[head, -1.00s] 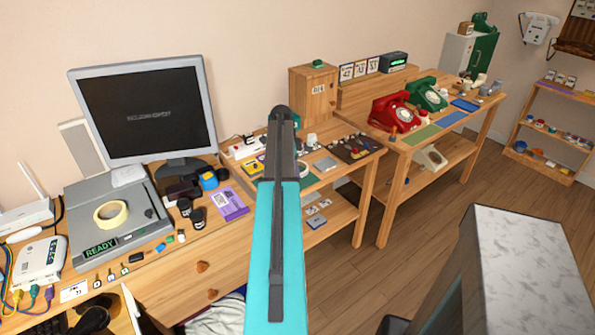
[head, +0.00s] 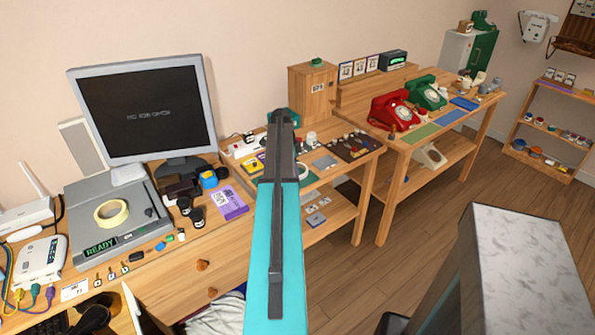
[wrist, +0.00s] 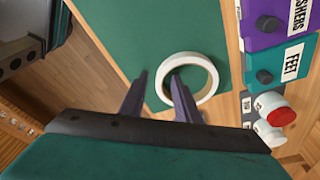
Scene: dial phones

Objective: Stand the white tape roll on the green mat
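The white tape roll (wrist: 213,77) lies flat, ring face up, on the green mat (wrist: 120,30) in the wrist view, close to the mat's right edge. My gripper (wrist: 157,78) is over the near left side of the roll. Its two dark fingers are apart: the left one is outside the ring, and the right one reaches into its hole. A gap shows between the left finger and the roll. In the head view my arm hides most of the mat (head: 309,181), and the white roll (head: 304,171) shows only in part beside the arm.
A purple box (wrist: 262,22) and a teal box (wrist: 280,65) stand right of the mat, with red and white round-topped things (wrist: 275,112) nearer. A cream tape roll (head: 111,212) lies on the grey device at left. Bare wood borders the mat.

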